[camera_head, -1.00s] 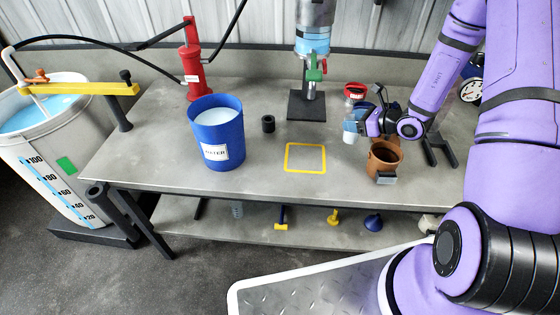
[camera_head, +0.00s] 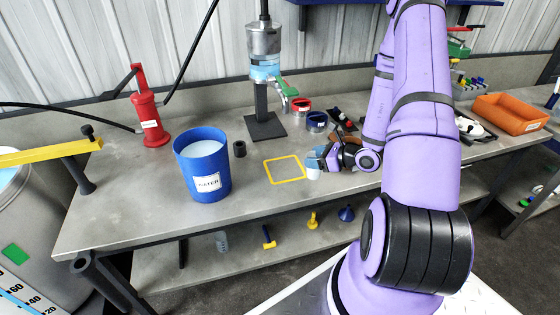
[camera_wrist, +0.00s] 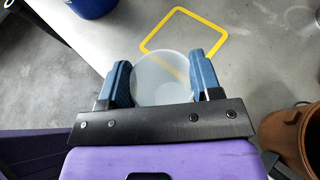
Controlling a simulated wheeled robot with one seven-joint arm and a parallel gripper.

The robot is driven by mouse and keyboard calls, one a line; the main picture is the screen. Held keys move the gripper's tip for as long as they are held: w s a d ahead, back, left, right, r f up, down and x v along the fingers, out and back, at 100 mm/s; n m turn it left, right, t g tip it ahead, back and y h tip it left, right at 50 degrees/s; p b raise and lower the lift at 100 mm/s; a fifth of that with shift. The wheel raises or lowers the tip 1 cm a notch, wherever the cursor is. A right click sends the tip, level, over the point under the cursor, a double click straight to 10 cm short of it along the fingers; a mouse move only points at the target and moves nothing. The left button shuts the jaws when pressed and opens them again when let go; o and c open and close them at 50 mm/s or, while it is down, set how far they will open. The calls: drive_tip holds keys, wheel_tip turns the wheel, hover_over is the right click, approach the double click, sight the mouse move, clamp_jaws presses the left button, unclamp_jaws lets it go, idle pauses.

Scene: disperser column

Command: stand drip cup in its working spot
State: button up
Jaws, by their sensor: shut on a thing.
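The drip cup is a small translucent, whitish cup (camera_head: 313,168). My gripper (camera_head: 318,160) is shut on it, with a blue finger on either side. In the wrist view the cup (camera_wrist: 160,82) sits between the fingertips of my gripper (camera_wrist: 163,80), its round mouth towards the camera. A yellow square outline (camera_head: 268,171) is marked on the bench, just left of the cup in the head view. In the wrist view the outline (camera_wrist: 225,36) lies beyond the cup, and part of it shows through the cup. I cannot tell whether the cup touches the bench.
A blue water bucket (camera_head: 203,170) stands left of the outline, with a small black cylinder (camera_head: 239,149) nearby. A metal column with a green tap (camera_head: 264,42) stands behind. A brown pot (camera_wrist: 292,138) is close to my gripper's right.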

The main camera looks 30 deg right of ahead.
drive_tip(key=w+a+f, duration=0.1)
drive_tip(key=w, duration=0.3)
drive_tip(key=w+a+f, duration=0.1)
drive_tip(key=w, duration=0.3)
drive_tip(key=w+a+f, duration=0.1)
drive_tip(key=w, duration=0.3)
drive_tip(key=shift+w+a+f, duration=0.15)
drive_tip(key=shift+w+f, duration=0.2)
drive_tip(key=shift+f, duration=0.5)
drive_tip(key=shift+f, duration=0.15)
drive_tip(key=o, duration=0.9)
